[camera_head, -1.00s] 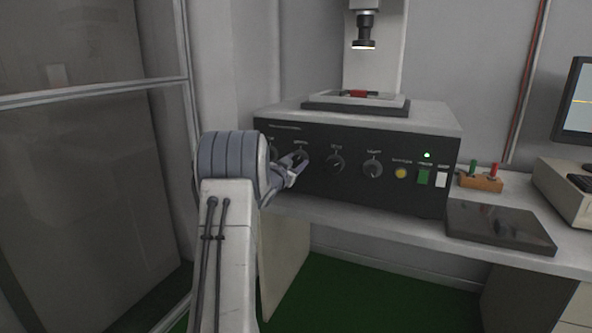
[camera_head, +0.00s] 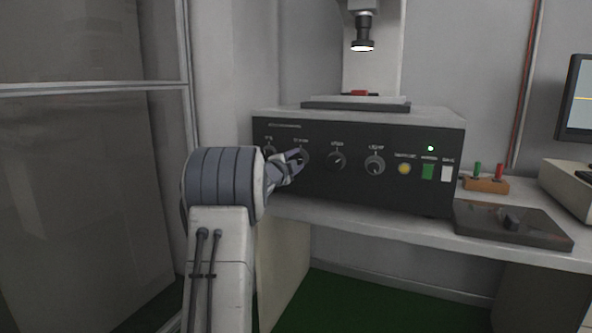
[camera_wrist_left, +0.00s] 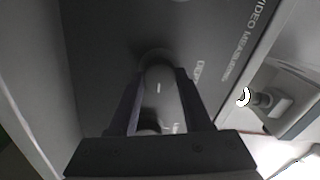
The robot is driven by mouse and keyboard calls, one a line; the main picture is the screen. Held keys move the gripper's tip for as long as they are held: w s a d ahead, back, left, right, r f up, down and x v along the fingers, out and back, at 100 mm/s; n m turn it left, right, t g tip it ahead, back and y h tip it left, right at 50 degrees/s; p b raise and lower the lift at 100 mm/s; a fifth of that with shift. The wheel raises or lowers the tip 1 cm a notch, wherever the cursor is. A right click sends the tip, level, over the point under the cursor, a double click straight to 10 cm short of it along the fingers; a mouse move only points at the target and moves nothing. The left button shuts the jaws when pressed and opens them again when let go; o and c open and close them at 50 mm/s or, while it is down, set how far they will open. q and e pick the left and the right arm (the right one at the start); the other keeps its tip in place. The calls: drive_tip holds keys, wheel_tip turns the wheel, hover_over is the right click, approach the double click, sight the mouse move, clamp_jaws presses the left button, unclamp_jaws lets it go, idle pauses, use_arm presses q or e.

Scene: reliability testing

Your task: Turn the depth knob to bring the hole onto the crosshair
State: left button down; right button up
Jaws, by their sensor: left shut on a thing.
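The depth knob (camera_wrist_left: 158,88) is a grey round knob with a white mark, on the front of the black measuring machine (camera_head: 350,185). Part of its label, reading "DEP", shows beside it in the left wrist view. My left gripper (camera_head: 297,157) is at this knob in the head view. Its two fingers (camera_wrist_left: 160,100) are on either side of the knob, shut on it. I cannot make out the hole or the crosshair. My right gripper is out of view.
Other knobs (camera_head: 375,165) and several buttons lie right of the held knob. A lens (camera_head: 362,45) hangs above the stage (camera_head: 355,104), which carries a red piece (camera_head: 360,93). A dark pad (camera_head: 490,228) lies on the bench. A tall panel (camera_head: 85,200) stands close on the left.

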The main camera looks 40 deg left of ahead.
use_arm(q)
drive_tip(key=m+b, duration=0.2)
drive_tip(key=m, duration=0.1)
drive_tip(key=shift+f, duration=0.4)
drive_tip(key=shift+r+m+b, duration=0.1)
drive_tip(key=shift+m+b, duration=0.65)
drive_tip(key=shift+m, duration=0.25)
drive_tip(key=shift+c, duration=1.7)
unclamp_jaws()
drive_tip(key=shift+r, duration=0.1)
drive_tip(key=shift+r, duration=0.1)
drive_tip(key=v, duration=1)
drive_tip(key=shift+s, duration=0.2)
